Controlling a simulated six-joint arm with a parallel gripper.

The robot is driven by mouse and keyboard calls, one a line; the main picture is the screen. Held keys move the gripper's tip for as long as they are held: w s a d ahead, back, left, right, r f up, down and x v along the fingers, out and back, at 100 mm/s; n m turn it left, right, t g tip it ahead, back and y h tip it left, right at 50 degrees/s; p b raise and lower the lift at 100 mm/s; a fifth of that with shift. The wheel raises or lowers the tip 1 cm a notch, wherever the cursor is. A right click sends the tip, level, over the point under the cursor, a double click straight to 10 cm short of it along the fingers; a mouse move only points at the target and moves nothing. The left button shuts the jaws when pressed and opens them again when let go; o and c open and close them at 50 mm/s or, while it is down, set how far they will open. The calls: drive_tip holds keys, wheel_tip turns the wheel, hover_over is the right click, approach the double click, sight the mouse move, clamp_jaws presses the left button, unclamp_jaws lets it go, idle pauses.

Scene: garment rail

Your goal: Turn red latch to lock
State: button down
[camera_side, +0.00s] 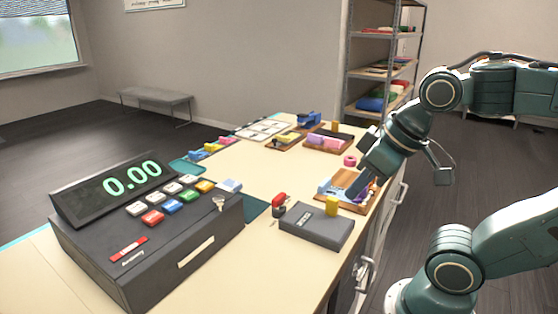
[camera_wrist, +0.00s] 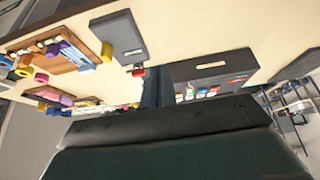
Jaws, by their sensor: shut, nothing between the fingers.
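A small red part (camera_side: 279,198) sits on a dark block at the left end of a flat grey box on the counter. It also shows in the wrist view (camera_wrist: 138,71) beside the box; I cannot tell whether it is the latch or how it is turned. A red bar (camera_side: 128,249) lies on the front left of the dark cash register (camera_side: 188,262). My gripper (camera_side: 358,188) is shut and empty, low over a wooden tray at the counter's right edge, apart from both red parts. My dark gripper body fills the bottom of the wrist view, and its fingertips are unclear there.
The wooden tray (camera_side: 349,205) holds small items. More trays and a blue stapler (camera_side: 309,119) stand at the back. The middle of the counter (camera_side: 262,170) is clear.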

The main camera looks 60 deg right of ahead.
drive_tip(key=c, duration=1.5)
unclamp_jaws()
drive_tip(key=o, duration=0.7)
drive_tip(key=shift+w+d+r, duration=0.15)
drive_tip(key=shift+w+r, duration=0.15)
drive_tip(key=shift+w, duration=0.25)
drive_tip(key=shift+o, duration=0.4)
drive_tip(key=w+d+r+g, duration=0.2)
drive_tip(key=w+d+g, duration=0.1)
drive_tip(key=w, duration=0.8)
drive_tip(key=shift+d+r, duration=0.15)
drive_tip(key=shift+d, duration=0.25)
drive_tip(key=g, duration=0.3)
hover_over(279, 196)
wheel_tip(279, 196, down, 4)
drive_tip(key=shift+f, duration=0.2)
drive_tip(key=shift+f, duration=0.1)
wheel_tip(279, 196, down, 14)
drive_tip(key=shift+r, duration=0.2)
